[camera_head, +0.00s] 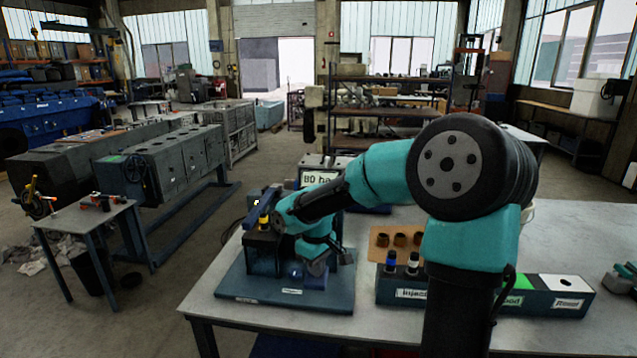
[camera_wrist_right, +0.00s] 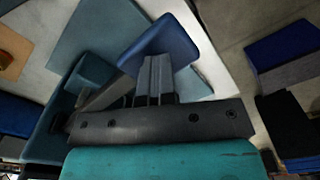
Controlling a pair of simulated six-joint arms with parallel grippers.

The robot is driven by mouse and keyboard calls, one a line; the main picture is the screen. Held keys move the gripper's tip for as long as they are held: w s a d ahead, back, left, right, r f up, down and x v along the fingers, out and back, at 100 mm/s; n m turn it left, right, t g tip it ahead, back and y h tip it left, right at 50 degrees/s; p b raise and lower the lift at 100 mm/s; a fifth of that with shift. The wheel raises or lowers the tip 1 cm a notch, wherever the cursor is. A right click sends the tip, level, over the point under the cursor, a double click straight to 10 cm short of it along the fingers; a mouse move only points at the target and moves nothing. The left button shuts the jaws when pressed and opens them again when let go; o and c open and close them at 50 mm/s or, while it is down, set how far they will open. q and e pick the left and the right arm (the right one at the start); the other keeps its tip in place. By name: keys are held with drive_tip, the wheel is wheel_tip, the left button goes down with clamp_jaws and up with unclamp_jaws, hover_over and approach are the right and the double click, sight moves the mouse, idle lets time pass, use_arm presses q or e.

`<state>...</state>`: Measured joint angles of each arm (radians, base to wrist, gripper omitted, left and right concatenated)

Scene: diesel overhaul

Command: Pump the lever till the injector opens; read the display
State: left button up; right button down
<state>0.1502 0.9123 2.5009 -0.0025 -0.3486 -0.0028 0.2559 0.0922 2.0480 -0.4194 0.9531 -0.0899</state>
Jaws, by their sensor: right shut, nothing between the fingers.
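My right arm reaches across the bench to the test stand. Its gripper (camera_head: 316,266) points down over the stand's dark blue base plate (camera_head: 240,290). In the right wrist view the fingers (camera_wrist_right: 155,62) are closed together and empty, with their tips at a blue block (camera_wrist_right: 160,38); I cannot tell whether they touch. A dark pump body (camera_head: 262,254) stands beside the gripper, with a yellow-collared piece (camera_head: 264,221) on top. My left gripper is out of view.
A rack (camera_head: 540,304) with labelled sections, including a green one, stands to the right. Behind it is a brown tray (camera_head: 382,250) with small brass-coloured parts. A small side table (camera_head: 88,215) stands at left.

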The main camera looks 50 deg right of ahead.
sight(316, 280)
drive_tip(key=shift+d+f, duration=0.1)
drive_tip(key=shift+f, duration=1.85)
drive_tip(key=shift+s+a+r, duration=0.1)
drive_tip(key=shift+a+r, duration=0.05)
drive_tip(key=shift+r, duration=2.05)
drive_tip(key=shift+s+a+r, duration=0.1)
drive_tip(key=shift+a+r, duration=0.05)
drive_tip(key=shift+r, duration=2)
drive_tip(key=shift+f, duration=0.1)
drive_tip(key=shift+w+d+f, duration=0.1)
drive_tip(key=shift+f, duration=2.05)
drive_tip(key=shift+w+d+f, duration=0.1)
drive_tip(key=shift+f, duration=2.05)
drive_tip(key=shift+r, duration=4.4)
wheel_tip(316, 280, up, 4)
